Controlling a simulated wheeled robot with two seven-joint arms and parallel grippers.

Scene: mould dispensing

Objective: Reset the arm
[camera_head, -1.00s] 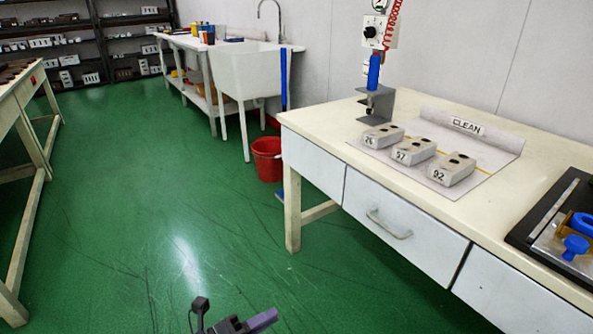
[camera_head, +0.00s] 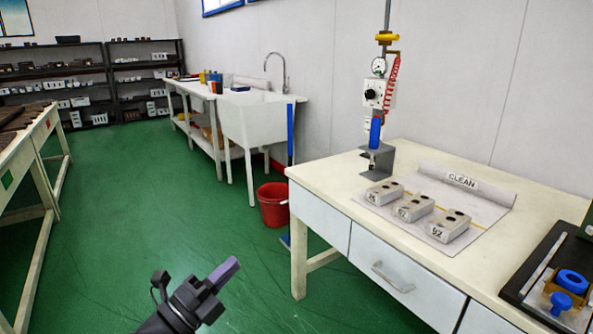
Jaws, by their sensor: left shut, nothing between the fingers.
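My left gripper (camera_head: 222,274) is at the bottom of the head view, over the green floor and left of the white worktable (camera_head: 330,185). Its purple-grey fingers are shut with nothing between them, and it touches nothing. My right gripper is not in view. Three grey mould blocks, the left one (camera_head: 384,192), the middle one (camera_head: 414,207) and the right one (camera_head: 450,225), rest on the sheet marked CLEAN (camera_head: 490,193) on the worktable.
A dispenser (camera_head: 375,130) with a red coiled hose stands at the worktable's back left. A black tray (camera_head: 540,262) with blue knobs lies at the right. A red bucket (camera_head: 272,208) stands by the sink (camera_head: 255,125). Another table (camera_head: 40,135) is at the left. The floor between is clear.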

